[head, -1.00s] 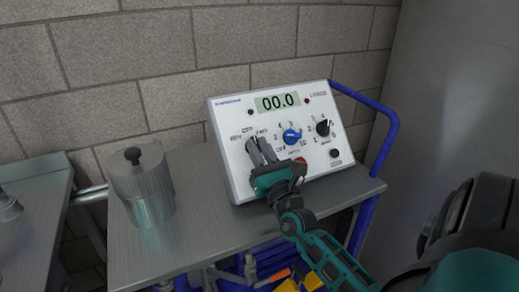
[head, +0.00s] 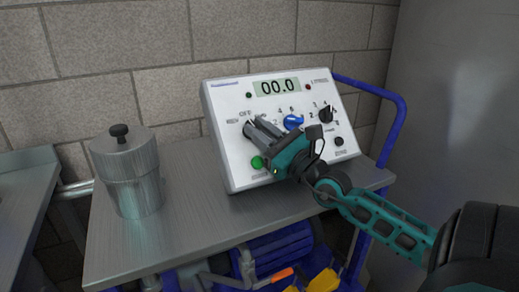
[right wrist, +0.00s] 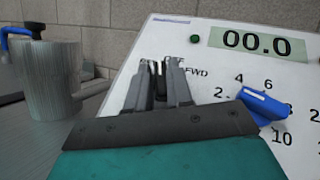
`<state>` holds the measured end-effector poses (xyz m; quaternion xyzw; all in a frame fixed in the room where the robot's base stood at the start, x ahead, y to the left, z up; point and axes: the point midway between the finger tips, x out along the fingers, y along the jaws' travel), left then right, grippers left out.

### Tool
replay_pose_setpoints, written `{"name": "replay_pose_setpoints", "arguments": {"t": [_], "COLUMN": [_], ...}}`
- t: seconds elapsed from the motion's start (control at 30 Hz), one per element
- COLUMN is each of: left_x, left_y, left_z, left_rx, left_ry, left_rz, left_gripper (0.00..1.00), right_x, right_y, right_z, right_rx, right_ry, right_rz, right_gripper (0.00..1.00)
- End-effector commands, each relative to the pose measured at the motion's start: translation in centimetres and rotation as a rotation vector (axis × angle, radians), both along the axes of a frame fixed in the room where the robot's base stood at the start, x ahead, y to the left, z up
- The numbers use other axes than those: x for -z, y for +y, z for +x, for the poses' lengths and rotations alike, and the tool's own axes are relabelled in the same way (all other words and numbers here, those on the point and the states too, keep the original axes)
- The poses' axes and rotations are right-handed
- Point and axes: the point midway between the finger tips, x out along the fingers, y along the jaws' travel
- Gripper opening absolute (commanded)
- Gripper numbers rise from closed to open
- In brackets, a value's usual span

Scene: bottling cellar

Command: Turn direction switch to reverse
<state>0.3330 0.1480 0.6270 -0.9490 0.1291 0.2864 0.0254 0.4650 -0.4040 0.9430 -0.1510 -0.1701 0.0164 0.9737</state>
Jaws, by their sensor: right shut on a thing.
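The white control box (head: 225,140) stands tilted on the cart, its display (head: 279,87) reading 00.0. The direction switch (right wrist: 157,80), marked REV, OFF and FWD, is at the upper left of its face. My right gripper (head: 256,127) is shut on this switch, its fingers leaning left toward the REV side in the head view. In the right wrist view, only a dark sliver of the switch shows between the fingers, so its exact pointing is hidden. My left gripper is not in view.
A blue knob (head: 293,122) sits close right of my fingers, a black knob (head: 326,114) farther right. A green button (head: 257,162) is just below my gripper. A lidded metal pot (head: 127,172) stands left on the cart top (head: 190,210). A brick wall is behind.

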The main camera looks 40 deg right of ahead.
Motion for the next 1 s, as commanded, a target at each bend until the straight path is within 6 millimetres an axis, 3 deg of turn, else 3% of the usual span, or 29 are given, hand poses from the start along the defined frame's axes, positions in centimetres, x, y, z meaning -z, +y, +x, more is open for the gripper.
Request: {"name": "replay_pose_setpoints", "arguments": {"t": [0.03, 0.2, 0.67, 1.0], "left_x": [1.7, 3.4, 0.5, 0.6], "left_y": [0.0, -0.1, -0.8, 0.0], "left_z": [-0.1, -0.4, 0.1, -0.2], "left_rx": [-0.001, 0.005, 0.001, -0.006], "left_ry": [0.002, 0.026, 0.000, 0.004], "left_rz": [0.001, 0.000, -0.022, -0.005], "left_gripper": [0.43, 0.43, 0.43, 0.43], "right_x": [0.9, 0.6, -0.3, -0.3], "right_y": [0.1, 0.0, -0.3, -0.5], "right_z": [0.0, 0.0, 0.1, 0.1], "right_rx": [-0.021, -0.082, -0.211, -0.253], "right_ry": [0.009, 0.033, 0.079, 0.088], "right_rz": [-0.028, -0.093, -0.223, -0.267], "right_gripper": [0.00, 0.00, 0.00, 0.00]}}
